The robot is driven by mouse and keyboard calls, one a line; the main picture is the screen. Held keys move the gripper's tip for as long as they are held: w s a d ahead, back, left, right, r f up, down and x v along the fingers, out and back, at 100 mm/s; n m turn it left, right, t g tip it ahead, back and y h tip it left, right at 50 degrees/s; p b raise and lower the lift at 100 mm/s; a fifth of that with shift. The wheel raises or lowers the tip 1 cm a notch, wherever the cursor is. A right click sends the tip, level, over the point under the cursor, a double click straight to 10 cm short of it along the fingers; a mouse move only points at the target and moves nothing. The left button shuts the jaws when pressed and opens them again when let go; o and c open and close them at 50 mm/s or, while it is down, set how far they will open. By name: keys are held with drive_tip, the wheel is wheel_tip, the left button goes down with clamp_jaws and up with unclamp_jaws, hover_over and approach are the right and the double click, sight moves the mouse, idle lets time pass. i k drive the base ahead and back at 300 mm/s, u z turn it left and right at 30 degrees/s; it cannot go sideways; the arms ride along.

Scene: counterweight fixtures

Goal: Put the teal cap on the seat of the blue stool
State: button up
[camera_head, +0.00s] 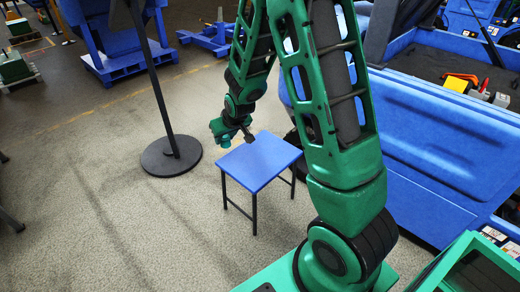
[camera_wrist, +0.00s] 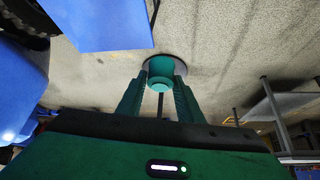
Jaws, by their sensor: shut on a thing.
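The teal cap (camera_wrist: 162,70) is held between the two green fingers of my gripper (camera_wrist: 163,82) in the wrist view. In the head view my gripper (camera_head: 221,133) is at the far left corner of the blue stool (camera_head: 263,160), above seat height. I cannot clearly tell the cap from the green gripper there. The stool stands upright on dark legs, and its flat seat looks bare. A blue flat panel at the upper left of the wrist view, apart from the cap, appears to be the stool's seat (camera_wrist: 100,22).
A dark pole on a round base (camera_head: 171,157) stands left of the stool. A large blue bin (camera_head: 430,145) is on the right, with tools on its dark top. A blue pallet stand (camera_head: 125,65) is at the back. The grey floor in front of the stool is clear.

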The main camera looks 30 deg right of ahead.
sight(260, 157)
drive_tip(key=z, duration=0.3)
drive_tip(key=i, duration=0.95)
drive_tip(key=z, duration=0.45)
